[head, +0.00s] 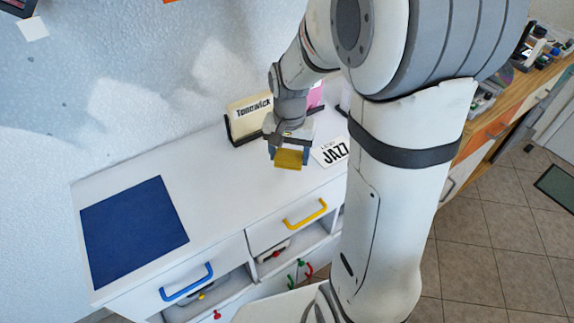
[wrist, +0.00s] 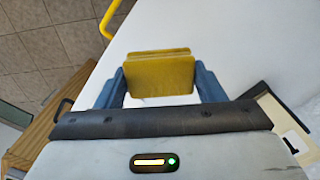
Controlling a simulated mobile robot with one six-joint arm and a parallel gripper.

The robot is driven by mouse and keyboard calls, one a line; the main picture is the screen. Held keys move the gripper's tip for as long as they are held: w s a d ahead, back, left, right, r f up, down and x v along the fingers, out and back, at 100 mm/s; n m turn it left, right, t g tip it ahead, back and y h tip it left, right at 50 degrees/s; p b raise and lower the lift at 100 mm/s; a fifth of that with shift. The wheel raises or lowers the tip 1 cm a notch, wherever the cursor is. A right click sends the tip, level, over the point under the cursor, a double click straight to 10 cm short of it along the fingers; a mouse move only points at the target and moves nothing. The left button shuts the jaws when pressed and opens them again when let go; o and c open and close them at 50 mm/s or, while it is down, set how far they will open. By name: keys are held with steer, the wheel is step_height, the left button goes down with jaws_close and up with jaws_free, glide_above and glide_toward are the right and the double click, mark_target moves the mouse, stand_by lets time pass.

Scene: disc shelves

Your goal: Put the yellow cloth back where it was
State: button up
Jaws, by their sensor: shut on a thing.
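The yellow cloth (head: 289,158) is a small, flat, folded mustard-coloured piece. My gripper (head: 290,149) is shut on it and holds it over the white cabinet top. In the wrist view the cloth (wrist: 160,77) sits between the two blue fingers of my gripper (wrist: 160,82), with white surface beyond it. I cannot tell exactly how high it is above the surface.
A dark blue mat (head: 133,230) lies at the left of the white cabinet top (head: 225,190). A "Tonowick" sleeve (head: 250,112) stands in a black rack behind my gripper, and a "JAZZ" card (head: 332,151) lies to its right. The drawers below have a blue handle (head: 187,283) and a yellow handle (head: 306,215).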

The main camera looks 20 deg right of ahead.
mark_target(288, 167)
steer(key=f, duration=0.5)
steer(key=shift+a, duration=0.2)
steer(key=shift+s+r, duration=0.1)
steer(key=o, duration=0.9)
